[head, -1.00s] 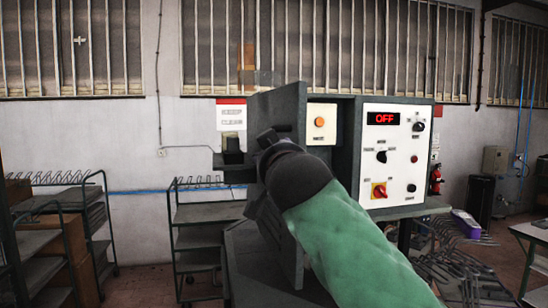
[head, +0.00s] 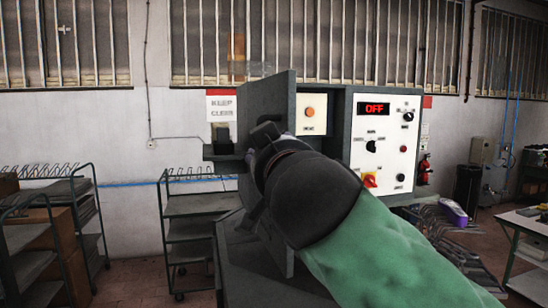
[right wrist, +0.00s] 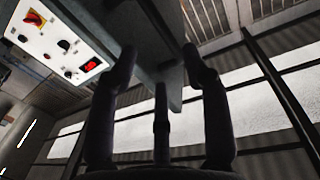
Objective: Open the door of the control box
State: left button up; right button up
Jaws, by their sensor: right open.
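The control box (head: 343,116) is a dark grey case with a white panel (head: 385,165) of knobs and a red OFF display (head: 374,108). Its dark grey door (head: 270,98) stands swung outward at the left, showing an orange button (head: 310,112) on a white plate inside. My right gripper (head: 258,142) is at the left side of the door. The right wrist view shows the gripper (right wrist: 158,62) open, with the grey slab of the door (right wrist: 150,25) ahead of and between its fingertips. I cannot tell whether they touch. My left gripper is not in view.
Wheeled shelf carts (head: 190,235) stand at the left by the wall. A dark bin (head: 468,186) and a table (head: 530,225) are at the right. My green-sleeved right arm covers the area below the box.

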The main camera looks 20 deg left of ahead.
jog(key=shift+v, duration=1.35)
